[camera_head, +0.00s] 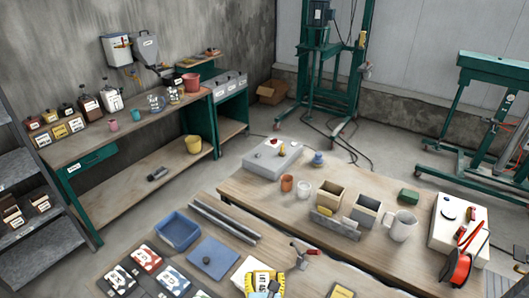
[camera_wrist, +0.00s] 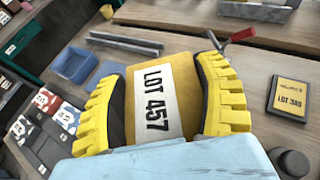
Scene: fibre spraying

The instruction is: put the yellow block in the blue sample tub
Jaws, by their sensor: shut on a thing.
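The yellow block (camera_wrist: 178,74) has a white label reading LOT 457. My gripper (camera_wrist: 162,72) has ribbed yellow fingers, one on each side of the block, shut on it. In the head view my gripper (camera_head: 264,283) shows at the bottom edge, with the block's label between its fingers. The blue sample tub (camera_head: 178,231) stands on the near bench, to the left of and farther back than my gripper. It also shows at the upper left of the wrist view (camera_wrist: 74,66). The visible part of its inside looks empty.
Metal rails (camera_head: 226,222) lie behind the tub. A red-handled tool (camera_head: 303,250) is right of my gripper. Labelled packs (camera_head: 146,257) lie in front of the tub.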

